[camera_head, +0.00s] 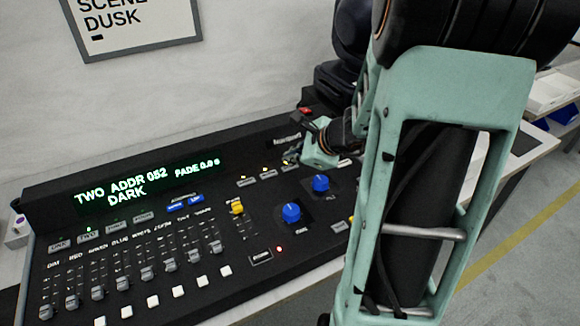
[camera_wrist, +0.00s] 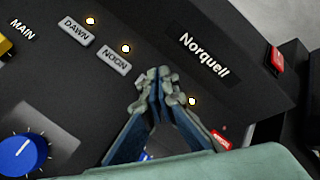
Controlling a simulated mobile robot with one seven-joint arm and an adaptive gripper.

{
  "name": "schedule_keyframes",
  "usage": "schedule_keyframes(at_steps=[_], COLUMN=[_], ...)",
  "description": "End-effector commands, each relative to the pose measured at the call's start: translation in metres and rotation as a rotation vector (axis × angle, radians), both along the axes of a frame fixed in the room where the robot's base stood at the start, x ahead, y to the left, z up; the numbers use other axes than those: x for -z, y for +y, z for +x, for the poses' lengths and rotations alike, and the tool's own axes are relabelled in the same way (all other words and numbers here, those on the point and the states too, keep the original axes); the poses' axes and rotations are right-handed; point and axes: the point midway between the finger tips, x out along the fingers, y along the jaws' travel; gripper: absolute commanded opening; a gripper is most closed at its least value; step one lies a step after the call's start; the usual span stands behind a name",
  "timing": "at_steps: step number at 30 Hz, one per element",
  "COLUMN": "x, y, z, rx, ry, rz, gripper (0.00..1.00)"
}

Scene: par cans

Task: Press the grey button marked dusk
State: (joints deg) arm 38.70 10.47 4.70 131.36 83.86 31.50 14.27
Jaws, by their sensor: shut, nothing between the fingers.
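No button marked dusk can be read in either view. In the wrist view, a row of grey buttons runs down to the right: DAWN (camera_wrist: 77,31), then NOON (camera_wrist: 114,61). My gripper (camera_wrist: 155,85) is shut and empty, its fingertips just right of NOON, covering the panel where the row continues. I cannot tell whether the tips touch a button. In the head view, my gripper (camera_head: 293,157) is at the right end of the console's upper button row. A framed sign (camera_head: 135,22) on the wall reads SCENE DUSK.
The black console (camera_head: 240,262) has a display (camera_head: 140,185) reading TWO ADDR 052, FADE 0.0 s, DARK. Blue knobs (camera_head: 320,183), several faders and a yellow button (camera_head: 236,207) lie nearby. In the wrist view, a red switch (camera_wrist: 277,60) sits beyond the Norquell label (camera_wrist: 204,55).

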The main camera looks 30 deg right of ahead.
Motion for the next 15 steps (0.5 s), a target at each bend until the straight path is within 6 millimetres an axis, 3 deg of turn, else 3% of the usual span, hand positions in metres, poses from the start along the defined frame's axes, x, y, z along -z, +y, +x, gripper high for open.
schedule_keyframes(at_steps=[15], x=[0.0070], y=[-0.0001], z=[0.0001], rx=[-0.001], ry=[0.000], rz=[-0.001], gripper=[0.00])
